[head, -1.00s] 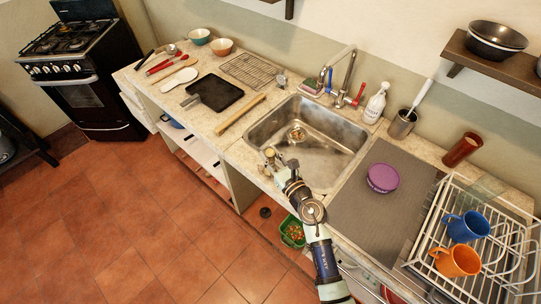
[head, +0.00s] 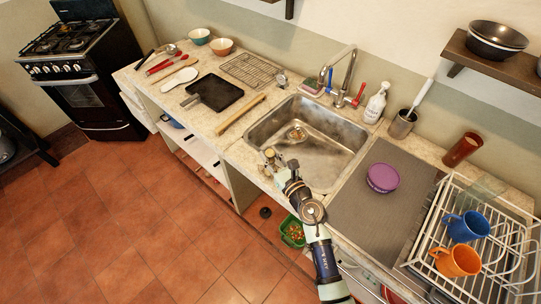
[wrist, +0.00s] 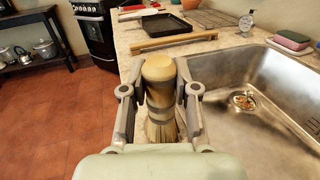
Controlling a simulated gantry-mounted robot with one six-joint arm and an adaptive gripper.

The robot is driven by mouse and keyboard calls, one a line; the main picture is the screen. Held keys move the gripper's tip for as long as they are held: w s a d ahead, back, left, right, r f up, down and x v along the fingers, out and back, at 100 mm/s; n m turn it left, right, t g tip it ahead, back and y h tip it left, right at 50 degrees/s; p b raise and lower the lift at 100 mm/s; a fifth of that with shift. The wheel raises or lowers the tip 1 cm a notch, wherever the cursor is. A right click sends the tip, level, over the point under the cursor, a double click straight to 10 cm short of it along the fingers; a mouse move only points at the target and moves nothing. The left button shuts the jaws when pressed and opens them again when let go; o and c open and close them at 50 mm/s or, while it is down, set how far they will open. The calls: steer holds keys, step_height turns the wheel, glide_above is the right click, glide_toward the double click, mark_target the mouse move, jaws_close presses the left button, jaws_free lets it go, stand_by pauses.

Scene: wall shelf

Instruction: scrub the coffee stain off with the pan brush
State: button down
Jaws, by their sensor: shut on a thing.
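My gripper (head: 272,161) is at the front strip of the counter, beside the left front corner of the sink. In the wrist view my gripper (wrist: 160,95) is shut on the pan brush (wrist: 158,70), which has a round pale wooden top and straw-coloured bristles. The brush points bristles-down toward the counter; I cannot tell whether the bristle tips touch it. In the head view the brush (head: 269,153) shows only as a small pale bit between the fingers. I cannot make out the coffee stain in either view; the gripper and brush hide part of the counter.
The steel sink (head: 340,150) with a dirty drain lies right of the gripper. A wooden bar (head: 241,115) and a dark pan (head: 214,92) lie on the counter to the left. A purple lid (head: 382,178) sits on the grey mat (head: 362,221). A dish rack (head: 493,280) stands far right.

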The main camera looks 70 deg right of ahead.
steer(key=shift+f, duration=0.4)
steer(key=shift+d, duration=0.1)
steer(key=shift+s+d+r+b, duration=0.1)
steer(key=shift+s+d+b, duration=0.15)
steer(key=shift+d, duration=0.25)
steer(key=shift+w, duration=0.6)
steer(key=shift+a, duration=0.1)
steer(key=shift+w+a, duration=0.3)
steer(key=shift+a, duration=0.05)
steer(key=shift+s+a+p, duration=0.1)
steer(key=shift+a+p, duration=0.35)
steer(key=shift+p, duration=0.05)
